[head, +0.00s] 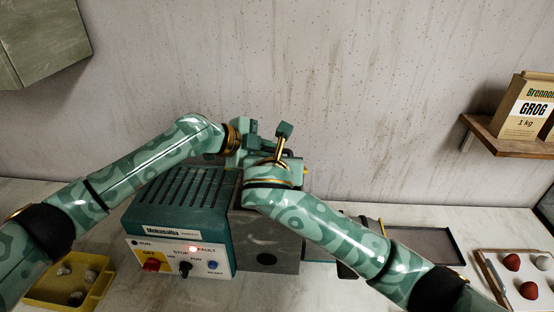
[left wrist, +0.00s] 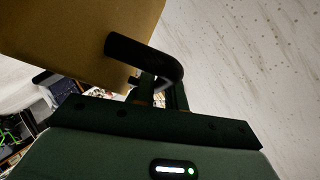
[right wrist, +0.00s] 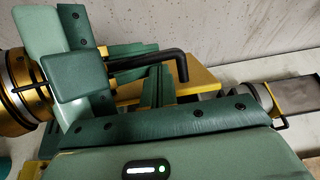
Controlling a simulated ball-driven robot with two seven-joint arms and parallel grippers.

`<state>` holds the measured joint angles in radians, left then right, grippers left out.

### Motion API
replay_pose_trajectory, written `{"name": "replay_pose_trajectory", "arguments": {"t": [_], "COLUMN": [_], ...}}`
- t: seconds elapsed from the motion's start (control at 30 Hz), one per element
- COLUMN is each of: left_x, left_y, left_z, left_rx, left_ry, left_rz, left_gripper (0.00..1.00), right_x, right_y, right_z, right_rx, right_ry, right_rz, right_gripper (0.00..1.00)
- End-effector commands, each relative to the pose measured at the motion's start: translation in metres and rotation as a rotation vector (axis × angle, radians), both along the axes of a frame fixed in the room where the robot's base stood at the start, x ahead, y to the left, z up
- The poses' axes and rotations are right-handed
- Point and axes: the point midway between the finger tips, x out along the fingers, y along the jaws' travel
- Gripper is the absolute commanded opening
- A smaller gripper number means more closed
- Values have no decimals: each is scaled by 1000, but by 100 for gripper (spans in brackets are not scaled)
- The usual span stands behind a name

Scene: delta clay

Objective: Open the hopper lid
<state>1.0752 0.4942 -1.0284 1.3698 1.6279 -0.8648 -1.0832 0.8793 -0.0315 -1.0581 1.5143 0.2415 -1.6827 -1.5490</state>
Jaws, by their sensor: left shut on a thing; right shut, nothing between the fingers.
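The hopper lid shows as a yellow panel (left wrist: 75,30) in the left wrist view, with a black bent handle (left wrist: 145,52). In the right wrist view the lid's yellow edge (right wrist: 203,82) and the handle (right wrist: 150,61) show behind my fingers. My left gripper (head: 262,150) is shut on the handle; its fingers (left wrist: 162,95) meet at the handle's bent end. My right gripper (right wrist: 160,88) is shut and empty, close beside the left gripper and handle. In the head view my arms hide most of the lid, so how far it stands open cannot be told.
A yellow tray (head: 45,291) is at left, a dark tray (head: 425,245) at right. A shelf (head: 510,140) holds a grog box (head: 525,110).

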Motion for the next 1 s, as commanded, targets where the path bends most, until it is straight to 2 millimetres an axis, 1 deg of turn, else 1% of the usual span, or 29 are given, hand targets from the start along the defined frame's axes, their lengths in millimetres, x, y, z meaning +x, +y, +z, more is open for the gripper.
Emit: {"name": "replay_pose_trajectory", "arguments": {"t": [0.1, 0.37, 0.47, 0.6, 0.83, 0.87, 0.9, 1.0], "left_x": [0, 0, 0, -1, -5, -5, -5, -5], "left_y": [0, 0, 0, 0, -4, -4, -4, -5], "left_z": [0, 0, 0, -1, -5, -5, -5, -5], "left_rx": [1, 1, 0, 2, 3, 3, 3, 3], "left_ry": [-1, -1, -1, 3, 11, 11, 11, 11], "left_rz": [1, 1, 1, -2, -13, -14, -14, -15], "left_gripper": [0, 0, 0, 0, 0, 21, 31, 32], "right_x": [3, 3, 9, 21, 23, 23, 24, 24], "right_y": [0, 0, 0, -1, -4, -4, -5, -5], "right_z": [-1, -1, 3, 12, 14, 14, 14, 13], "right_rx": [0, 1, 1, 3, 3, 3, 2, 3], "right_ry": [-1, 0, 15, 56, 52, 52, 52, 52], "right_rz": [-1, -1, -4, -4, -11, -11, -12, -13], "right_gripper": [0, 0, 0, 0, 0, 0, 0, 0]}}
